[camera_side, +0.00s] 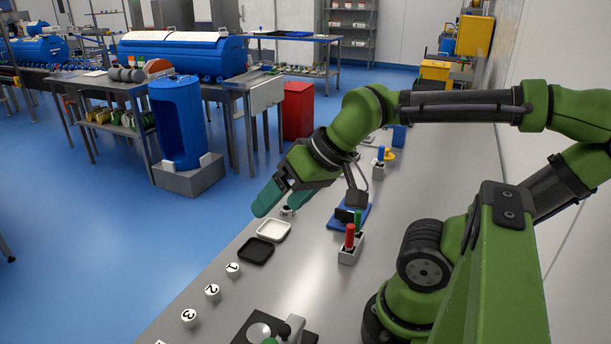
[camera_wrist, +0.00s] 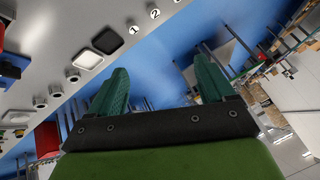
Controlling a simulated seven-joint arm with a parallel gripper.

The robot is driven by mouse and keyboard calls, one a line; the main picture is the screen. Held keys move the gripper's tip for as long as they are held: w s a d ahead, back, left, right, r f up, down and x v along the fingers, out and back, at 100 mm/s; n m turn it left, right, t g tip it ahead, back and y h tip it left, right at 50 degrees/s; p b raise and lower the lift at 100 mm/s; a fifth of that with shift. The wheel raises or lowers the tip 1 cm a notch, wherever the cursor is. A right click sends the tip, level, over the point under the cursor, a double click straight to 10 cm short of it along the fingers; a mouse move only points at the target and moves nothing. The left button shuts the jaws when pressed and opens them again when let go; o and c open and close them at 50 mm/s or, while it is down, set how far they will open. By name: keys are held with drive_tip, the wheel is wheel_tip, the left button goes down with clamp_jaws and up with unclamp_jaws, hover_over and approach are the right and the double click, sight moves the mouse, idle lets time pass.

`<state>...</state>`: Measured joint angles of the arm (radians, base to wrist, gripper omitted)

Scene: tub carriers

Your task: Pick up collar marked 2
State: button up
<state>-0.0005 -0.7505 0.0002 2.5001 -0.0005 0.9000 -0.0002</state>
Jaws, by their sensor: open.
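The collar marked 2 (camera_side: 212,292) is a small white ring with a dark numeral on the grey bench, near its left edge. It stands between the collar marked 1 (camera_side: 233,269) and the collar marked 3 (camera_side: 189,317). In the wrist view the collar marked 2 (camera_wrist: 155,13) shows at the top edge, beside the collar marked 1 (camera_wrist: 134,30). My gripper (camera_side: 267,199) has green fingers and is raised, farther along the bench than the numbered collars. In the wrist view its fingers (camera_wrist: 163,78) are apart with nothing between them.
A black tray (camera_side: 243,250) and a white tray (camera_side: 284,236) lie between the numbered collars and my gripper. A grey holder (camera_side: 348,256) with red and green pieces stands to their right. A dark fixture (camera_side: 250,325) is at the front. Unmarked collars (camera_wrist: 72,75) show in the wrist view.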

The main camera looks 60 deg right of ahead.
drive_tip(key=c, duration=0.4)
drive_tip(key=g+h, duration=0.3)
drive_tip(key=g, duration=0.3)
hover_over(289, 210)
wheel_tip(289, 210, down, 19)
drive_tip(key=shift+r, duration=0.1)
drive_tip(key=shift+w+d+f, duration=0.15)
drive_tip(key=shift+f, duration=0.7)
drive_tip(key=shift+w+d+f, duration=0.1)
drive_tip(key=shift+w+f, duration=0.05)
drive_tip(key=shift+f, duration=0.75)
drive_tip(key=shift+w+d+f, duration=0.15)
drive_tip(key=shift+f, duration=0.7)
